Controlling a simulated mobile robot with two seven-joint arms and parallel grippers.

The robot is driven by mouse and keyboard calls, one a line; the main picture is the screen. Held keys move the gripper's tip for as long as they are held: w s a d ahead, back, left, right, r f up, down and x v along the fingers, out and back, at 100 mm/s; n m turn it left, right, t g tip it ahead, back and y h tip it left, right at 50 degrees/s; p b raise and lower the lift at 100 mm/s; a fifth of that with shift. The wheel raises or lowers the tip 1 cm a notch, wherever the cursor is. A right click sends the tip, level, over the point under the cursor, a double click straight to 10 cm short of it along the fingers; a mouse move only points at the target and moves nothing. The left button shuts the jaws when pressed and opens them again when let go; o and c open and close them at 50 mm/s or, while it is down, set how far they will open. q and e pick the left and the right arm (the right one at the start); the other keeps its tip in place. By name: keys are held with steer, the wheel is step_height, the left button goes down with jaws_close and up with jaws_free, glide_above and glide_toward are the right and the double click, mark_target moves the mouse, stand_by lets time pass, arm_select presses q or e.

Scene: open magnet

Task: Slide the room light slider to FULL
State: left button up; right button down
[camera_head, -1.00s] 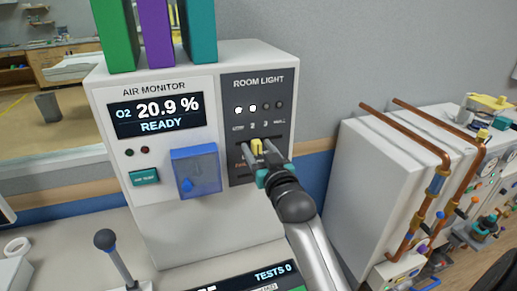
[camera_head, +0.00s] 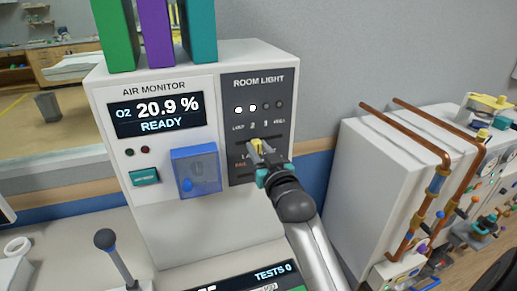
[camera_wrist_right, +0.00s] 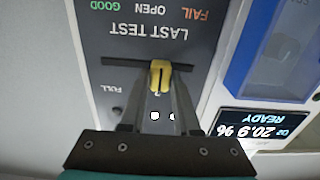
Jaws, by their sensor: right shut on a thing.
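The room light panel (camera_head: 271,86) is a dark plate on the right of the air monitor. Its yellow slider knob (camera_head: 258,146) sits in a horizontal slot, near the "2" mark. The FULL label is at the slot's right end. My right gripper (camera_head: 257,151) is shut on the yellow knob. In the right wrist view, which is upside down, the knob (camera_wrist_right: 160,74) is between the fingertips (camera_wrist_right: 159,88) and the FULL label (camera_wrist_right: 110,88) is to the left. Two of the panel's indicator lights (camera_head: 246,108) are lit white. My left gripper is not in view.
A blue translucent cover (camera_head: 197,170) sticks out just left of the panel. A dark-knobbed lever (camera_head: 105,240) stands at lower left. A white cabinet with copper pipes (camera_head: 402,160) stands to the right. The slot to the knob's right looks free.

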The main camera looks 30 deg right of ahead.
mark_target(279, 135)
stand_by(0.8)
steer(key=d, duration=0.2)
steer(key=s+d+p, duration=0.1)
steer(key=d, duration=0.3)
steer(key=shift+s+d, duration=0.25)
steer(key=shift+s, duration=0.05)
steer(key=shift+s+d, duration=0.1)
steer(key=shift+d, duration=0.2)
steer(key=c, duration=0.6)
jaws_free()
steer(key=shift+d, duration=0.15)
steer(key=shift+c, duration=0.2)
steer(key=v, duration=1.5)
steer(key=shift+b, duration=0.45)
